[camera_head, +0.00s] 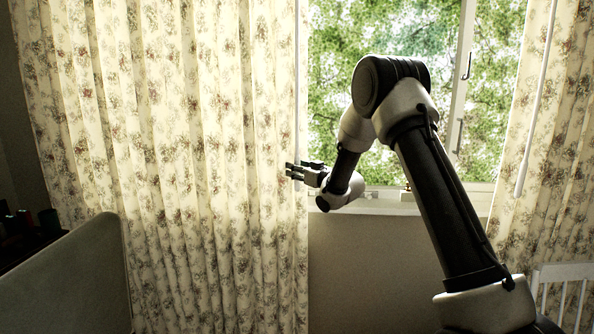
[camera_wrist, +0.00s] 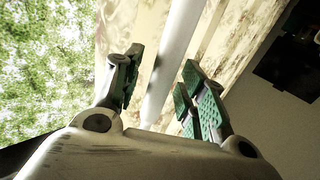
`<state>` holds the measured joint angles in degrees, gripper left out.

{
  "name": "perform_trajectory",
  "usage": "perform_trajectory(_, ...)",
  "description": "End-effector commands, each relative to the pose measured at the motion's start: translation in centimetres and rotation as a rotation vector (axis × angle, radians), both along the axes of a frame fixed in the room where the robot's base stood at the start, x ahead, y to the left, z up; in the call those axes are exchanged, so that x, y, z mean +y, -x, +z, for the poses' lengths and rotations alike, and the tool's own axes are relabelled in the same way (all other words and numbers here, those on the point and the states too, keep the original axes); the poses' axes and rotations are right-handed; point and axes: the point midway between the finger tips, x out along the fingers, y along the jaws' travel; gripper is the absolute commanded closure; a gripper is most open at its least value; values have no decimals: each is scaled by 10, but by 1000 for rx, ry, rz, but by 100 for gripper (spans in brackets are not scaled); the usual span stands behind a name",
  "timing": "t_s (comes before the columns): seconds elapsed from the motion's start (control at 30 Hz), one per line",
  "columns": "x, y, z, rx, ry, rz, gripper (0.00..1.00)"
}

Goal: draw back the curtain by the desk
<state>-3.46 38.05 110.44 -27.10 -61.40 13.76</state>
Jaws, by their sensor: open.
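The left curtain (camera_head: 180,150), cream with a floral print, hangs in folds beside the desk (camera_head: 20,250) and covers the wall left of the bare window pane. A white rod (camera_head: 299,80) hangs along its right edge. My gripper (camera_head: 297,172) is at that edge, near the lower part of the rod, pointing left. In the wrist view my gripper (camera_wrist: 160,85) is open, with green-padded fingers on either side of the white rod (camera_wrist: 172,55). The rod appears between the fingers, with a gap visible at each side. The curtain (camera_wrist: 235,40) shows behind it.
A right curtain (camera_head: 550,130) with its own white rod (camera_head: 537,100) hangs at the right. The window (camera_head: 350,35) shows green leaves outside. A beige panel (camera_head: 75,280) stands at the lower left, and a white slatted chair (camera_head: 562,272) at the lower right.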

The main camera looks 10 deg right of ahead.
Motion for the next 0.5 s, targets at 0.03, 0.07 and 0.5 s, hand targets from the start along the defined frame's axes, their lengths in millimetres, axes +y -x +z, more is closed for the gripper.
perform_trajectory(0.03,1,-2,0,-1,0,0,59)
perform_trajectory(0.07,1,-2,0,0,0,0,59)
perform_trajectory(0.5,1,-2,0,0,0,-1,100)
